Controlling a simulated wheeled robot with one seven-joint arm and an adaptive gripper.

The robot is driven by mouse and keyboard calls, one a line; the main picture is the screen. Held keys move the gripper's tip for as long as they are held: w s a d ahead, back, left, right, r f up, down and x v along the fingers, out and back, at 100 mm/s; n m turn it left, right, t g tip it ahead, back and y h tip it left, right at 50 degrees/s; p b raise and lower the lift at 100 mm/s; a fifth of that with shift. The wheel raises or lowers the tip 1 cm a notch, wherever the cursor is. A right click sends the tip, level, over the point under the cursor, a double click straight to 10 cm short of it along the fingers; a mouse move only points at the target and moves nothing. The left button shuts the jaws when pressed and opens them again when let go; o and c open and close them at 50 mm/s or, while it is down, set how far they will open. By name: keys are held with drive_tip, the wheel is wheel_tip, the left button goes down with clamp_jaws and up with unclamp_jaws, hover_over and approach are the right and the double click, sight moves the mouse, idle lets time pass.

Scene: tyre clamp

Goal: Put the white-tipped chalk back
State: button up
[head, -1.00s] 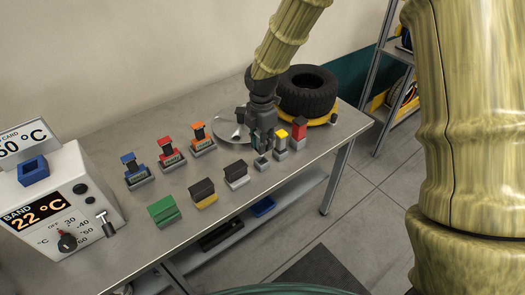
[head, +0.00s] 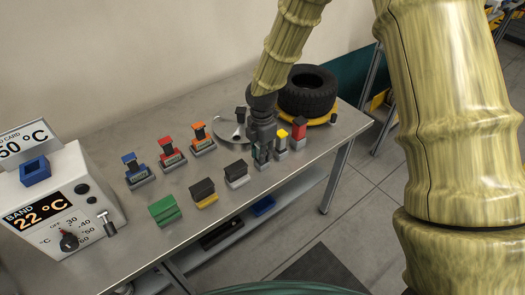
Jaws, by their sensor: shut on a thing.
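My gripper (head: 262,149) points down at the left end of a short row of small grey holders near the bench's front edge. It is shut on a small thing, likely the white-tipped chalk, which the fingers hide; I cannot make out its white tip. The grey holder (head: 262,165) right under the fingers shows only in part. I cannot tell whether the held thing is inside it or just above. Beside it on the right stand a yellow-topped piece (head: 282,134) and a red-topped piece (head: 299,129), each upright in a grey holder.
Blue (head: 129,160), red (head: 166,146) and orange (head: 198,132) pieces stand in bases to the left. Behind are a silver disc (head: 226,128) and a tyre (head: 307,90). A temperature box (head: 60,205) stands left.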

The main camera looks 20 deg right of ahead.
drive_tip(key=shift+f, duration=0.1)
drive_tip(key=o, duration=0.9)
drive_tip(key=shift+o, duration=0.2)
drive_tip(key=shift+r, duration=0.2)
wheel_tip(320, 180, up, 12)
drive_tip(key=shift+r+b, duration=0.25)
drive_tip(key=shift+b, duration=0.7)
